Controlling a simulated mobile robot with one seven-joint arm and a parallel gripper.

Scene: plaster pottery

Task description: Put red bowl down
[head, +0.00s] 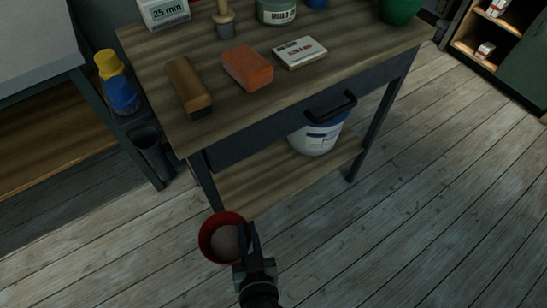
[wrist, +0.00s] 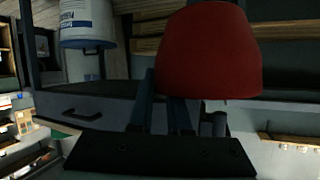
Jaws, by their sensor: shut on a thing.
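The red bowl (head: 207,237) is at the lower middle of the head view, in front of the workbench's front left leg. A pale grey inside, or something pale in it, shows; I cannot tell which. My gripper (head: 250,238) is shut on the bowl's right rim. In the wrist view the red bowl (wrist: 208,50) fills the upper middle, and my gripper's fingers (wrist: 168,100) reach to it. The bowl looks held above the wooden floor (head: 330,240), though its exact height is hard to tell.
The workbench (head: 225,105) carries a wooden block (head: 188,85), an orange brick (head: 247,67), a small white box (head: 300,52) and a green container (head: 400,8). A white bucket (head: 316,136) stands on its lower shelf (head: 260,182). Open floor lies to the right.

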